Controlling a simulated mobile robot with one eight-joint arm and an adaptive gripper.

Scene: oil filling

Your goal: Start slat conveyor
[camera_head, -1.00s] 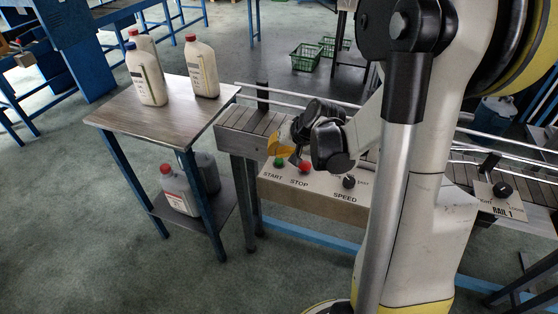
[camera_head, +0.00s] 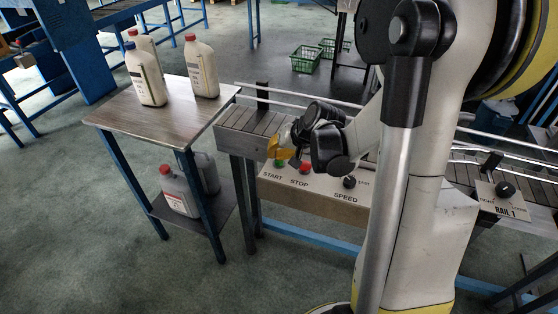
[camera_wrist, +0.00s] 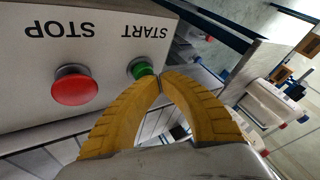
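The control panel (camera_head: 318,188) on the slat conveyor's front carries a green START button (camera_head: 279,163), a red STOP button (camera_head: 305,167) and a black SPEED knob (camera_head: 349,182). The slat conveyor (camera_head: 245,121) runs behind the panel. My gripper (camera_head: 282,152) is at the green button. In the wrist view its yellow fingers (camera_wrist: 160,77) are shut with their tips together, empty, right by the green button (camera_wrist: 141,68) and partly covering it. I cannot tell whether they touch it. The red button (camera_wrist: 74,85) is clear of the fingers.
A side table (camera_head: 165,122) left of the conveyor holds several white bottles, with grey bottles on its lower shelf. A RAIL 1 knob (camera_head: 504,190) is at right. Guard rails (camera_head: 300,98) run along the conveyor. Green baskets (camera_head: 305,58) stand behind.

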